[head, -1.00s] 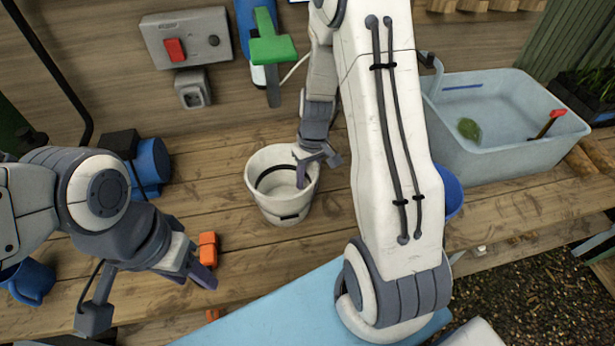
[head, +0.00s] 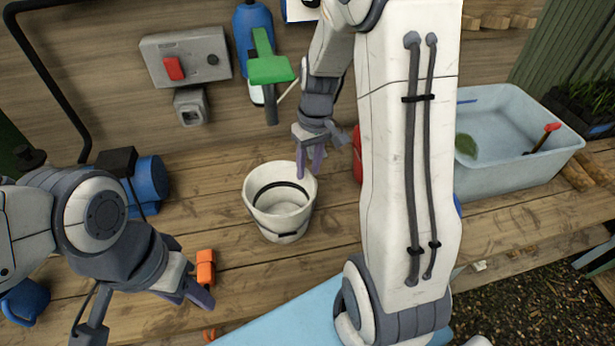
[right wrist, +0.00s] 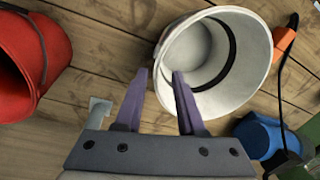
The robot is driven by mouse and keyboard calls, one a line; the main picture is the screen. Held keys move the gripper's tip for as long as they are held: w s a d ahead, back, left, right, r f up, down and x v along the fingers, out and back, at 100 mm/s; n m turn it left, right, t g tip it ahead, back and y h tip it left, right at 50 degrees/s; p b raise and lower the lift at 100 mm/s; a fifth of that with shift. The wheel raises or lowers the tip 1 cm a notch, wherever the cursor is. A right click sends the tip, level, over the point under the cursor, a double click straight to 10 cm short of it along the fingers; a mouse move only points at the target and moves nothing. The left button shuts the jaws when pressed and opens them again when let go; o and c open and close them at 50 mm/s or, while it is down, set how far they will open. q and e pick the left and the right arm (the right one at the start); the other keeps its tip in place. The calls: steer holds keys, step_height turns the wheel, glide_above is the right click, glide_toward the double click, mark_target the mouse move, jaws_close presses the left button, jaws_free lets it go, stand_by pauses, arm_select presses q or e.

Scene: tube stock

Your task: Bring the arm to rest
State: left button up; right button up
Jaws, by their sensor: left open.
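My right gripper (head: 318,155) hangs above the bench, up and to the right of the white bucket (head: 281,232). My left gripper (head: 200,290) is open and empty at the lower left, beside an orange object (head: 205,267). My right arm hides part of the bench on the right.
A red bucket (right wrist: 20,60) stands to the left in the right wrist view. A pale blue tub (head: 500,165) stands at the right. A grey socket box (head: 185,56), a green-handled thing (head: 270,70) and a blue motor (head: 148,183) are at the back and left.

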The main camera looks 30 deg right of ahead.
steer(key=shift+r, duration=0.25)
arm_select(q)
steer(key=shift+r, duration=0.1)
